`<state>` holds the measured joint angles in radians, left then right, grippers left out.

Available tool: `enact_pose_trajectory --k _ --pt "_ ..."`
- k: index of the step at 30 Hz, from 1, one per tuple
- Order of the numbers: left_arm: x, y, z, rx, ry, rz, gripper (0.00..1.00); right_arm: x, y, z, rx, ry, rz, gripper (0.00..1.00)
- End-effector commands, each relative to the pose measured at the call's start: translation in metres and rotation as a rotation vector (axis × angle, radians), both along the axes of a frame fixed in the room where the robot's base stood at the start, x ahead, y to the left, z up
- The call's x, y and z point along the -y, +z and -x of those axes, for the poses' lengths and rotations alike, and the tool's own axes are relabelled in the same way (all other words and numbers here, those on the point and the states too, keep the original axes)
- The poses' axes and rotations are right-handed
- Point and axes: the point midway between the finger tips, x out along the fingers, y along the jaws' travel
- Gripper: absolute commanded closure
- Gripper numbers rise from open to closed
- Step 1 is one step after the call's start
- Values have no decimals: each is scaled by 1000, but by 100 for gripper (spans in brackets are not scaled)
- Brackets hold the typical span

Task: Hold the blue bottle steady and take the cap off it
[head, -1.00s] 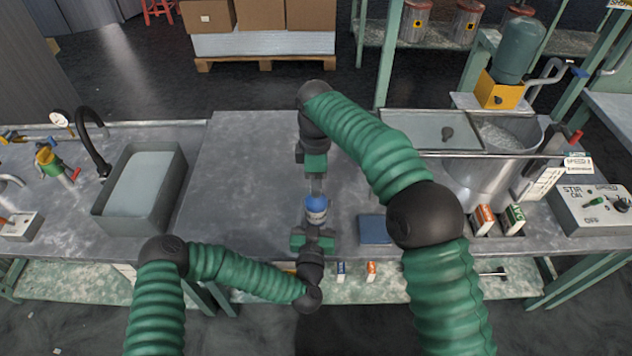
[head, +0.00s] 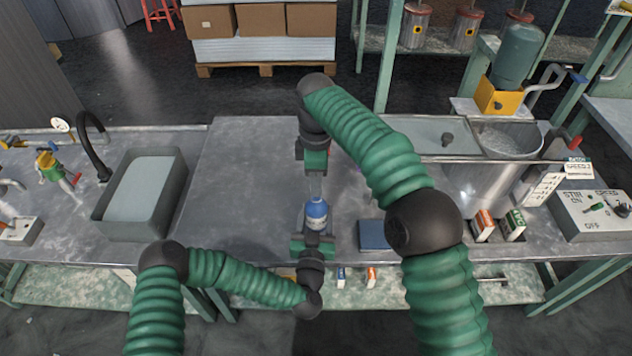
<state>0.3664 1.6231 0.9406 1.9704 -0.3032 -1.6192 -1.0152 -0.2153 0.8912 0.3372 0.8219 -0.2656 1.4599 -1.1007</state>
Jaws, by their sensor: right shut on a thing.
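The blue bottle (head: 317,214) stands upright in the middle front of the bench, with a pale label on its side. My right gripper (head: 315,188) comes down from behind, pointing at the bottle's top. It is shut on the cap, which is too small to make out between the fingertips. I cannot tell whether the cap still touches the bottle. My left gripper (head: 314,232) is at the near side of the bottle, low down against it. Its fingertips are hidden by the bottle and its own body, so its grip does not show.
A blue flat block (head: 373,235) lies right of the bottle. A grey sink basin (head: 103,214) is at the left, and a large metal vessel (head: 470,188) at the right. Small cartons (head: 483,226) stand beside it. The bench (head: 245,165) left of the bottle is clear.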

Motion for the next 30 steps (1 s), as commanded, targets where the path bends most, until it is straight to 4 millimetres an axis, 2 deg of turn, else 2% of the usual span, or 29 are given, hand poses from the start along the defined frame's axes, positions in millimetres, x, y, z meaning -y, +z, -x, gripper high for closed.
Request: enact_pose_trajectory --k 6,13,14,15,19,30 --pt "-1 -1 0 -3 1 -1 100 -1 31 -1 3 0 -1 100" --pt "-1 -1 0 -3 2 -1 100 0 34 0 1 0 0 100" --pt "-1 -1 0 -3 2 -1 44 0 34 0 1 0 0 100" --pt "-1 -1 0 -3 2 -1 39 0 34 0 1 0 0 100" --pt "-1 -1 0 -2 1 -1 22 0 34 0 1 0 0 100" --pt "0 1 5 0 0 -1 22 0 36 0 2 0 -1 100"
